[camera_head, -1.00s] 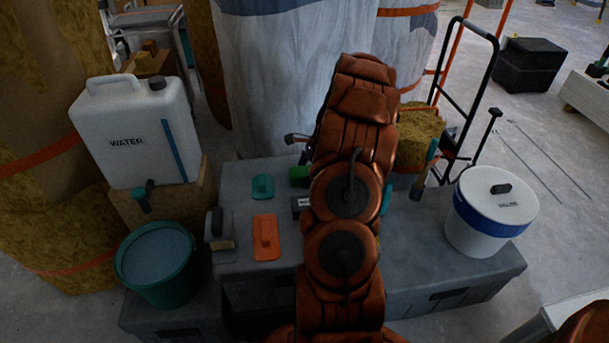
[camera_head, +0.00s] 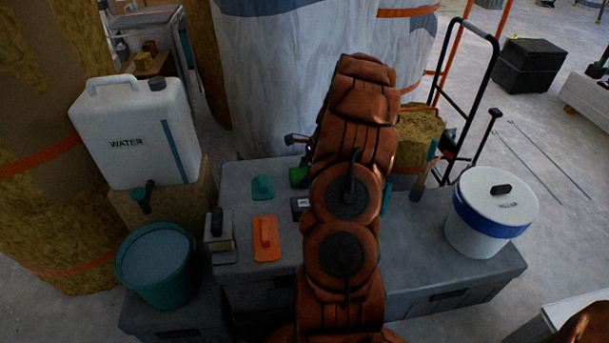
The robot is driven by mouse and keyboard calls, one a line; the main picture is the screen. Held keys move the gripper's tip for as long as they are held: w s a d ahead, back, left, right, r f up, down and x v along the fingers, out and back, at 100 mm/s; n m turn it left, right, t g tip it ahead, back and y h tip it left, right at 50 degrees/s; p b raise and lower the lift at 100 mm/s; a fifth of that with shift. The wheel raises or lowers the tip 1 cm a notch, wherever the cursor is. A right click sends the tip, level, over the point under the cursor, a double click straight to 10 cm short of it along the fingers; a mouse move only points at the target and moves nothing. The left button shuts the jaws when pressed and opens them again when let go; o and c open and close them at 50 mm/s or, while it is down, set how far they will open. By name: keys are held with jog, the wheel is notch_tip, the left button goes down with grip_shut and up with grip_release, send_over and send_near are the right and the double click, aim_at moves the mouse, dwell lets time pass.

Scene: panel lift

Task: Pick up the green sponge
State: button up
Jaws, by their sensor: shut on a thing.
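My gripper (camera_head: 297,140) is mostly hidden too. Only a dark grey part of it sticks out to the left of the arm, just behind the sponge. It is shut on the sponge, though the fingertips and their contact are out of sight. I cannot tell how far the sponge is from the worktop.
On the grey worktop (camera_head: 235,185) lie a teal float (camera_head: 263,188), an orange float (camera_head: 265,238) and a small dark labelled item (camera_head: 300,205). A teal water bucket (camera_head: 158,268) and white water can (camera_head: 135,135) stand left. A white lidded bucket (camera_head: 492,215) stands right.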

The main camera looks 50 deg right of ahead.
aim_at(304, 171)
jog(key=shift+r+b, duration=0.1)
jog(key=shift+b, duration=0.3)
notch_tip(304, 171, up, 10)
jog(key=shift+r+p, duration=0.2)
jog(key=shift+p, duration=0.3)
jog(key=o, duration=0.4)
jog(key=c, duration=0.5)
